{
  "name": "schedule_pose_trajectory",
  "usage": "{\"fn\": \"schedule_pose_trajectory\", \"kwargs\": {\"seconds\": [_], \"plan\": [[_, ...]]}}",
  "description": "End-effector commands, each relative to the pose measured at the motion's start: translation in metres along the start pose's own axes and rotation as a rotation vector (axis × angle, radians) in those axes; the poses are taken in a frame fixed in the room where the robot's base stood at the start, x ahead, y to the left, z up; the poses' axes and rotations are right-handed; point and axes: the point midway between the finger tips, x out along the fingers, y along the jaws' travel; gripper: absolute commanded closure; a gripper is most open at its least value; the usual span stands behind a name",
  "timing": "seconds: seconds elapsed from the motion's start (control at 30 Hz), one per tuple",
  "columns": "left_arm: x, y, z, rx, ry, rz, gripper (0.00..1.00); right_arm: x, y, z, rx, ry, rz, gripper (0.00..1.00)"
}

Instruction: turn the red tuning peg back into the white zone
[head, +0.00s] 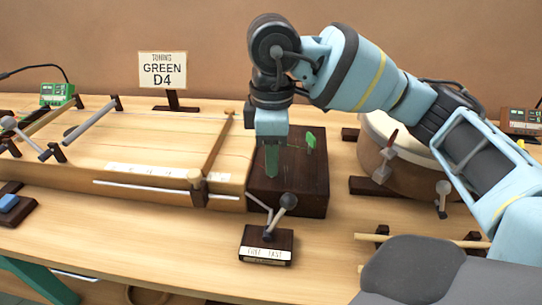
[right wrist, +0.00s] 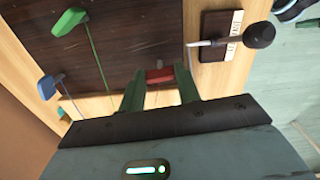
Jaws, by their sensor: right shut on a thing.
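The red tuning peg (right wrist: 158,76) shows in the right wrist view between the green fingertips of my right gripper (right wrist: 161,84), which is shut on it. In the head view my right gripper (head: 271,170) points down at the dark wooden block (head: 300,198) and hides the red peg. A green peg (head: 310,141) stands on the block to the right of the gripper. The right wrist view also shows this green peg (right wrist: 68,21) with its string, and a blue peg (right wrist: 46,87). I cannot make out the white zone. My left gripper is not in view.
A small dark stand (head: 267,245) with a grey-headed lever is close in front of the block. A wooden soundboard (head: 120,150) lies left. A drum (head: 400,140) is at the right behind my arm. A sign (head: 163,70) reading "GREEN D4" stands at the back.

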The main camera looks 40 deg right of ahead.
Motion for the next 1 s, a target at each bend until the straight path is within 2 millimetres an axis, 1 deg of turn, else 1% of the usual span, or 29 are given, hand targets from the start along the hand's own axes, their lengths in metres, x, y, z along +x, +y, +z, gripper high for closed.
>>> {"fn": "schedule_pose_trajectory", "kwargs": {"seconds": [0.03, 0.3, 0.33, 0.5, 0.8, 0.87, 1.0], "plan": [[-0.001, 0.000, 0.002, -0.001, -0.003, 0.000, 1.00, -0.003, 0.001, -0.001, 0.001, 0.008, 0.004, 0.90], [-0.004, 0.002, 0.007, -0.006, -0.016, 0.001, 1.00, -0.003, 0.001, -0.001, 0.001, 0.008, 0.004, 0.90], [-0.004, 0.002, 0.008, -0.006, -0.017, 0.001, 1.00, -0.003, 0.001, -0.001, 0.001, 0.008, 0.004, 0.66], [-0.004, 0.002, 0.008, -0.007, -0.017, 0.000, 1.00, -0.002, 0.001, -0.001, 0.001, 0.005, 0.002, 0.45], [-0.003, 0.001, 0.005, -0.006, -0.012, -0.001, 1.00, -0.003, 0.000, 0.000, 0.000, 0.002, 0.001, 0.45], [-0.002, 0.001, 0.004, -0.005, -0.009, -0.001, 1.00, -0.007, 0.000, -0.001, 0.000, 0.003, 0.001, 0.45], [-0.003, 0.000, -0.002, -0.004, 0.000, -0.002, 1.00, -0.026, 0.000, -0.001, -0.001, 0.005, 0.003, 0.45]]}}
